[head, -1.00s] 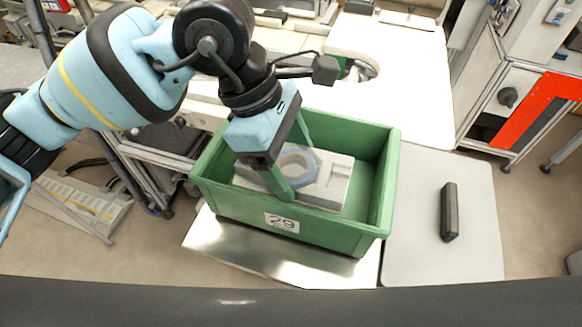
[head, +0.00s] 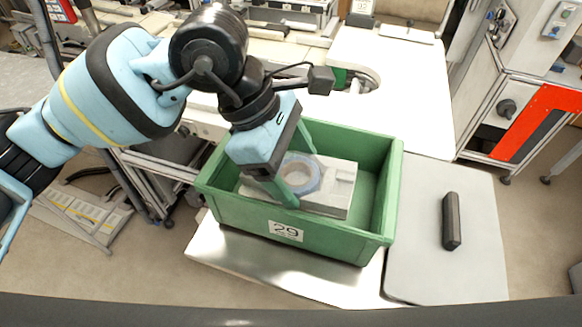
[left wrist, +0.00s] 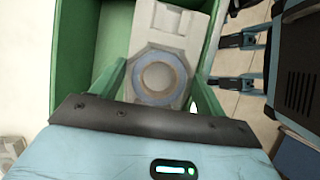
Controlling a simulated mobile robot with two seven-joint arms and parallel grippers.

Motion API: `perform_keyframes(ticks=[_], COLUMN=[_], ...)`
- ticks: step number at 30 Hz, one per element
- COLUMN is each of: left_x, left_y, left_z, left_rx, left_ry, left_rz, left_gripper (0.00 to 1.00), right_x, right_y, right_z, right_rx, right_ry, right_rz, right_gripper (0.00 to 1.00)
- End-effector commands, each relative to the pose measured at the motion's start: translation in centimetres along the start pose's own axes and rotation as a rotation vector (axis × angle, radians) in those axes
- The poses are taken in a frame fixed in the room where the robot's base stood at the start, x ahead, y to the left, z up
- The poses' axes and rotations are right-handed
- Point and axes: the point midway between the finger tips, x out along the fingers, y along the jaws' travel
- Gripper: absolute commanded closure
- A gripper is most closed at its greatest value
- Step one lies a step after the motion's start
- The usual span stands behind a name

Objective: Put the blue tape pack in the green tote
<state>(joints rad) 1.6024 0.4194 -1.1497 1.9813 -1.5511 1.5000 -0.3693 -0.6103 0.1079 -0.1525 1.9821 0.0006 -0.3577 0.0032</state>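The blue tape pack (head: 314,181), a pale blue ring with an open middle, lies flat on a light grey block inside the green tote (head: 350,244). The pack also shows in the left wrist view (left wrist: 158,97), with the tote wall (left wrist: 67,60) to its left. My left gripper (head: 301,176) reaches down into the tote with its green fingers apart, one on each side of the pack. In the left wrist view gaps show between the pack and both fingers, so it is open and holds nothing. My right gripper cannot be made out.
The light grey block (head: 335,197) fills much of the tote floor; the tote's right end is bare. The tote, marked 29, stands on a shiny metal plate (head: 250,268). A dark bar (head: 451,221) lies on the grey surface (head: 420,270) to the right.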

Motion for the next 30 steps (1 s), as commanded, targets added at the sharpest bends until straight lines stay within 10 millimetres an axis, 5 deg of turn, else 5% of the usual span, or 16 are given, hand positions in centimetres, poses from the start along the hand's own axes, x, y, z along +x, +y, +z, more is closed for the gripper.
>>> perform_keyframes(ticks=[1,4,8,20,30], left_x=[4.7,4.7,4.6,2.8,-3.3], left_y=[-1.2,-1.2,-1.2,-1.1,-0.6], left_z=[-2.7,-2.7,-2.7,-1.6,-1.1], left_rx=[-0.017,-0.017,-0.016,-0.01,-0.011], left_ry=[0.067,0.067,0.066,0.064,0.062], left_rz=[-0.077,-0.077,-0.077,-0.057,-0.055], left_gripper=[0.21,0.07,0.05,0.05,0.05], right_x=[0.2,0.1,0.1,-0.1,-0.1], right_y=[-0.1,-0.1,-0.1,0.4,0.3], right_z=[0.9,0.9,0.7,-0.4,-0.2], right_rx=[0.002,0.002,0.001,-0.016,-0.012], right_ry=[-0.016,-0.016,-0.011,0.007,0.004], right_rz=[-0.002,-0.002,-0.003,0.0,0.0], right_gripper=[0.64,0.64,0.64,0.64,0.64])
